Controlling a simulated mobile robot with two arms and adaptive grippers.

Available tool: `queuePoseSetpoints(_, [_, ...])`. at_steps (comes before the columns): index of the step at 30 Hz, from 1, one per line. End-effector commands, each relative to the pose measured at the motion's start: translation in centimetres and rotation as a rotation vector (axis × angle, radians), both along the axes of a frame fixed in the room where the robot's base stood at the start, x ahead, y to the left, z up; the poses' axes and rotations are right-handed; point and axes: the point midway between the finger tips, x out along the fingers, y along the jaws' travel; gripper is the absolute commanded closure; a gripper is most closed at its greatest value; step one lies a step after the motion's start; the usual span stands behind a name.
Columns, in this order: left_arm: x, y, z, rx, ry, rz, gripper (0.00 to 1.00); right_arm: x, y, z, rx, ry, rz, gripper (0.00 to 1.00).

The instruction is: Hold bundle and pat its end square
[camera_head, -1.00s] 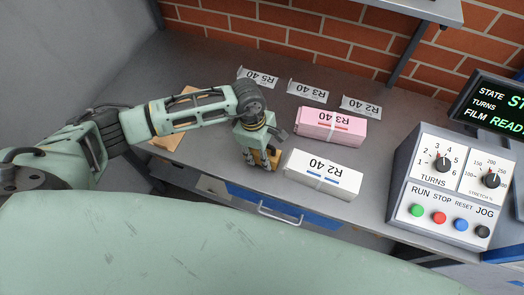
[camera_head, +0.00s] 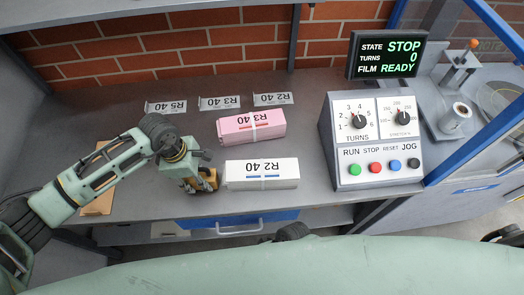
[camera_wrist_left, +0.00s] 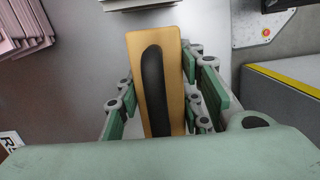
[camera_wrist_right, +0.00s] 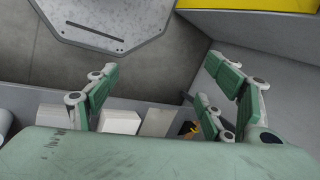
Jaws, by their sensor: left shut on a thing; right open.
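A white bundle marked R2 40 (camera_head: 262,182) lies on the grey bench near its front edge, with a band across its middle. A pink bundle marked R3 40 (camera_head: 250,131) lies behind it. My left gripper (camera_head: 203,184) is low over the bench, just left of the white bundle. It is shut on a wooden block with a dark handle strip (camera_wrist_left: 170,45), upright between its fingers in the left wrist view. Pink sheet edges show there at upper left. My right gripper (camera_wrist_right: 165,88) is open and empty in its wrist view, away from the bundles.
Labels R5 40 (camera_head: 165,107), R3 40 (camera_head: 219,103) and R2 40 (camera_head: 272,99) stand along the back. A control box (camera_head: 372,165) is right of the bundles, below a screen (camera_head: 387,54) reading STOP, 0 and READY. A tan board (camera_head: 97,207) lies at left.

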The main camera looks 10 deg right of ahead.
Motion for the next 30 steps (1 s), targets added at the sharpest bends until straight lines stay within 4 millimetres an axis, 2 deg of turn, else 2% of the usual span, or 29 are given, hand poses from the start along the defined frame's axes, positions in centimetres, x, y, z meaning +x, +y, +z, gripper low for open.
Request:
queuePoseSetpoints(1, [0.0,0.0,0.1,-0.001,-0.001,0.0,1.0,0.3,1.6,2.6,0.05,0.012,0.055,0.25])
queuePoseSetpoints(3, [0.0,0.0,0.1,-0.001,-0.001,0.0,1.0,1.2,3.3,6.3,0.123,0.019,0.144,0.25])
queuePoseSetpoints(5, [0.0,0.0,0.1,-0.001,-0.001,0.0,1.0,3.0,3.9,9.5,0.178,-0.006,0.227,0.25])
queuePoseSetpoints(10, [0.0,0.0,0.1,-0.001,-0.001,0.0,1.0,9.3,3.8,17.6,0.273,-0.156,0.492,0.25])
queuePoseSetpoints(15, [0.0,0.0,0.0,-0.001,-0.001,0.0,1.0,14.4,1.8,25.5,0.257,-0.33,0.832,0.25])
queuePoseSetpoints(19, [0.0,0.0,0.0,-0.001,-0.001,0.0,1.0,19.0,-1.2,28.3,0.058,-0.428,1.029,0.25])
queuePoseSetpoints(24, [0.0,0.0,0.0,-0.001,-0.001,0.0,1.0,23.4,-4.2,30.4,-0.18,-0.482,1.114,0.25])
queuePoseSetpoints(30, [0.0,0.0,0.0,-0.001,-0.001,0.0,1.0,25.1,-5.6,31.1,-0.284,-0.496,1.132,0.25])
